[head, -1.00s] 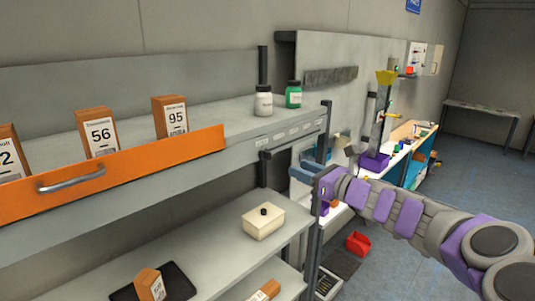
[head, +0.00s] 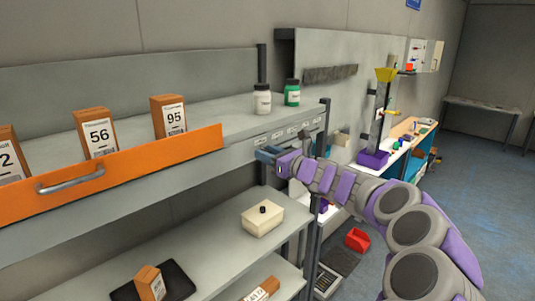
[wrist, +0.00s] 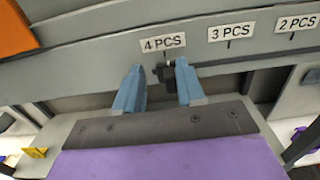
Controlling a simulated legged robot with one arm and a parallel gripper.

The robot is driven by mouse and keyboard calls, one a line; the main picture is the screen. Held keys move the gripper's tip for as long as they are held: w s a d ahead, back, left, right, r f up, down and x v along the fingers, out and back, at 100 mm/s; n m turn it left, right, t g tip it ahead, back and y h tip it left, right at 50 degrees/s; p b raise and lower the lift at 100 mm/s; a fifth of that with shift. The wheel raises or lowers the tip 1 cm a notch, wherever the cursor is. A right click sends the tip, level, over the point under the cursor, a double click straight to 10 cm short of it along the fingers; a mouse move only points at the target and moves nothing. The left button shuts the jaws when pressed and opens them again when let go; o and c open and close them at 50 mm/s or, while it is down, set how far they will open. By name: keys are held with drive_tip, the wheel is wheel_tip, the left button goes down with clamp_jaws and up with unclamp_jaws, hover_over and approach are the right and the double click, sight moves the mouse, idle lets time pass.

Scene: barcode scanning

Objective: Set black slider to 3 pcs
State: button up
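The black slider (wrist: 164,73) sits on the shelf's front edge, under the "4 PCS" label (wrist: 164,44) in the wrist view. The "3 PCS" label (wrist: 231,32) is to its right, and the "2 PCS" label (wrist: 298,23) is further right. My gripper (wrist: 160,66) is open, its two blue fingers on either side of the slider. The slider is closer to the right finger; I cannot tell whether they touch. In the head view my gripper (head: 266,154) is at the shelf edge below the small labels, and the slider cannot be made out there.
An orange-fronted drawer or panel (head: 120,172) with boxes behind it is left of my gripper. A white bottle (head: 262,100) and a green bottle (head: 292,93) stand on the shelf above. A cream box (head: 262,219) is on the lower shelf. A dark post (head: 322,132) stands at the right end.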

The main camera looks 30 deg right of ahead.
drive_tip(key=shift+w+d+f, duration=0.1)
drive_tip(key=shift+w+d, duration=0.05)
drive_tip(key=shift+d, duration=0.3)
drive_tip(key=shift+w+d+f, duration=0.1)
drive_tip(key=shift+w+d, duration=0.05)
drive_tip(key=shift+d, duration=0.25)
drive_tip(key=shift+c, duration=0.8)
drive_tip(key=shift+s+a+r, duration=0.15)
drive_tip(key=shift+a+r, duration=0.05)
drive_tip(key=shift+a, duration=0.4)
drive_tip(key=c, duration=0.4)
clamp_jaws()
drive_tip(key=shift+d, duration=0.15)
